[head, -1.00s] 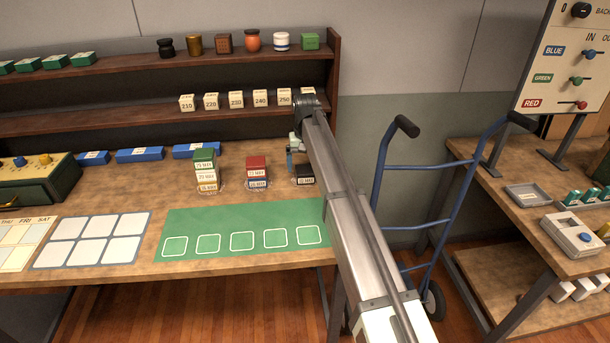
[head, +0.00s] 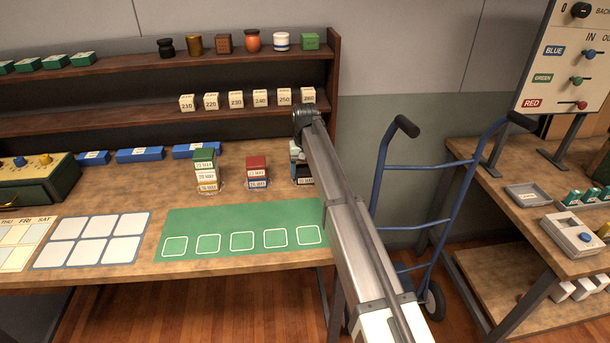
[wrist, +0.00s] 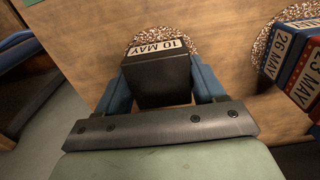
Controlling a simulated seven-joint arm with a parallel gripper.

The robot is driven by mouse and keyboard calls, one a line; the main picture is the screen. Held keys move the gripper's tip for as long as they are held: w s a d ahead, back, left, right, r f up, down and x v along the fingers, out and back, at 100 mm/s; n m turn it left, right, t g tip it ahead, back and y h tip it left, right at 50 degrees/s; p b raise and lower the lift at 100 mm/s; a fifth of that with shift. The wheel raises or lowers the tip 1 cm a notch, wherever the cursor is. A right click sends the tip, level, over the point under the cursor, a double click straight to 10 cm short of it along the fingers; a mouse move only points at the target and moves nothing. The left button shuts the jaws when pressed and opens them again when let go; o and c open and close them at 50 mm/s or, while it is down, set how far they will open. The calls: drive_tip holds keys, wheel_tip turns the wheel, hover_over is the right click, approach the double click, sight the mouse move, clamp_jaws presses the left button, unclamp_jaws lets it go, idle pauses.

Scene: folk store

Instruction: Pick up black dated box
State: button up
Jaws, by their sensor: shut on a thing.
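The black dated box (wrist: 157,82), with a white label reading 10 MAY, is between the blue fingers of my gripper (wrist: 163,88) in the wrist view. The fingers are shut on its two sides. A speckled round coaster (wrist: 181,40) shows just behind it; whether the box touches the coaster cannot be told. In the head view the black box (head: 304,181) is at the right of the row of stacks, partly hidden by my arm, and my gripper is mostly hidden behind that arm.
Close on the left stands a red box (head: 256,163) on a blue one. Further left is a stack with a green box (head: 204,155) on top. A green mat (head: 240,215) with several outlined squares lies clear in front. A shelf (head: 150,125) stands behind.

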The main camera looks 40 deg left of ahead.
drive_tip(key=shift+c, duration=0.5)
drive_tip(key=shift+r, duration=0.1)
